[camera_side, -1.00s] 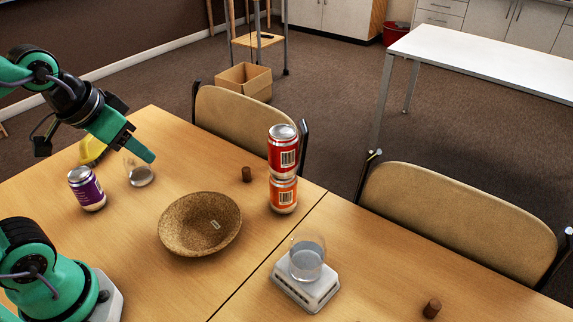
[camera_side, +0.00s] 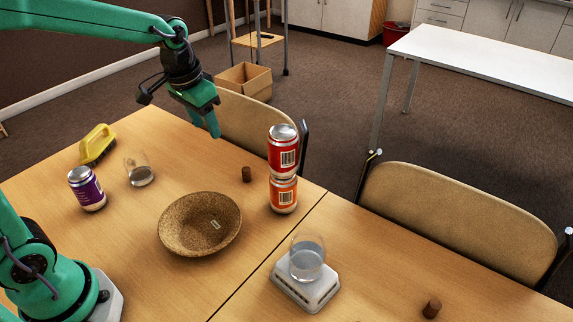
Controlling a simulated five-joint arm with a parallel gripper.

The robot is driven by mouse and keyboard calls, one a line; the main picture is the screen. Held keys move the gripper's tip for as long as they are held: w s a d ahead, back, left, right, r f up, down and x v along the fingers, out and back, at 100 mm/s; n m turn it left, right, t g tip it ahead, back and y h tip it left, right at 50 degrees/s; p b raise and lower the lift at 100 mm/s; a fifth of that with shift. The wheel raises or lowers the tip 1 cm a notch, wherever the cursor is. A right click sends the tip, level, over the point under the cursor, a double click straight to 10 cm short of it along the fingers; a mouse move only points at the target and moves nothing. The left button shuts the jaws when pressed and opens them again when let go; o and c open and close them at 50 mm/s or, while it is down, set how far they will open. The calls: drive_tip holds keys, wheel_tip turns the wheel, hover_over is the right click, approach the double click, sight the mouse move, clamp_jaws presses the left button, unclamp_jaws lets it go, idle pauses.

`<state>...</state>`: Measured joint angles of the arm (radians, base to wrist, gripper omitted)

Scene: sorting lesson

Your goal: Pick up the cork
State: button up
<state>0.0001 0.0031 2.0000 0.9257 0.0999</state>
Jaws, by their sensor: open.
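A small brown cork (camera_side: 247,174) stands on the wooden table, just left of the stacked cans. A second brown cork (camera_side: 432,308) is on the table at the lower right. My gripper (camera_side: 212,128) is in the air near the table's far edge, up and to the left of the cork beside the cans. It is open, points downward and holds nothing visible. It is apart from both corks.
A red can (camera_side: 283,149) stands on an orange can (camera_side: 284,194) right beside one cork. A cork bowl (camera_side: 200,224), purple can (camera_side: 87,188), glass (camera_side: 139,170), yellow-handled brush (camera_side: 97,144) and white scale (camera_side: 306,288) with a beaker (camera_side: 307,258) stand around.

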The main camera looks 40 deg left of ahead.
drive_tip(key=g, duration=0.2)
hover_over(246, 169)
drive_tip(key=shift+m, duration=0.4)
wheel_tip(246, 169, down, 12)
drive_tip(key=shift+s+f, duration=0.15)
drive_tip(key=shift+f, duration=0.05)
drive_tip(key=shift+w+f, duration=0.3)
drive_tip(key=shift+f, duration=0.25)
drive_tip(key=shift+s+f, duration=0.15)
drive_tip(key=shift+f, duration=3.75)
clamp_jaws()
